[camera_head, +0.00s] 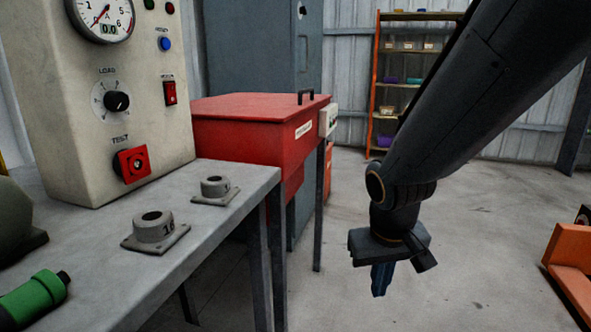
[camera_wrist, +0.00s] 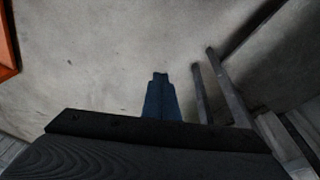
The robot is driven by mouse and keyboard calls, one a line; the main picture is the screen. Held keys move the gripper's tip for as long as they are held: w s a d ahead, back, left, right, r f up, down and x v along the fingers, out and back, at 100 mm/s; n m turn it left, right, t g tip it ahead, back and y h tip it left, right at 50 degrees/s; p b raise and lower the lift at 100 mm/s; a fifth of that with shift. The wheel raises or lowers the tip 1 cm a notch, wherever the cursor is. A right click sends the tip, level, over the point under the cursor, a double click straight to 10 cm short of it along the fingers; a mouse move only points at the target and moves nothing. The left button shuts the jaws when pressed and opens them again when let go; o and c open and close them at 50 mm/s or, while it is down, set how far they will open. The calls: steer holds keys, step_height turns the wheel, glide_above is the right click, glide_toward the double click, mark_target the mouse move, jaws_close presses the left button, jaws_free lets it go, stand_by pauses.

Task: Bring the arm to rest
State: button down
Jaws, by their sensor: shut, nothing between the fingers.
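My gripper (camera_head: 381,280) hangs from my dark arm in the head view, pointing down over open floor to the right of the workbench. Its blue fingers are together, with nothing between them. In the wrist view the closed fingers (camera_wrist: 160,97) stick out over the grey floor. The gripper is apart from the bench and touches nothing that I can see.
A grey workbench (camera_head: 100,272) carries a gauge panel (camera_head: 130,60), two metal sockets (camera_head: 154,226) and a green cylinder (camera_head: 35,298). Behind it stands a red cabinet (camera_head: 240,130). Shelves (camera_head: 376,110) stand at the back. An orange object (camera_head: 570,262) sits at the right. Floor between is clear.

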steer(key=s+d+f+m, duration=0.1)
steer(key=s+d+f, duration=0.1)
steer(key=d+f, duration=0.1)
steer(key=s+a+r+n+g+y, duration=0.1)
steer(key=s+a+r+n, duration=0.15)
steer(key=s+a, duration=0.6)
steer(key=s+a+r+n+g+y, duration=0.15)
steer(key=s+a+n, duration=0.35)
steer(key=a, duration=0.7)
steer(key=d+r+m+h+p, duration=0.1)
steer(key=d+r+m+p, duration=0.2)
steer(key=d+r+p, duration=0.7)
steer(key=s+d+r+m+p, duration=0.1)
steer(key=d+r+m+p, duration=0.3)
steer(key=d+r+p, duration=0.6)
steer(key=shift+d+r+h+p, duration=0.3)
steer(key=shift+r+p, duration=3)
steer(key=shift+p, duration=2.5)
steer(key=shift+s+a+m, duration=0.1)
steer(key=shift+a+m, duration=0.05)
steer(key=shift+m, duration=0.1)
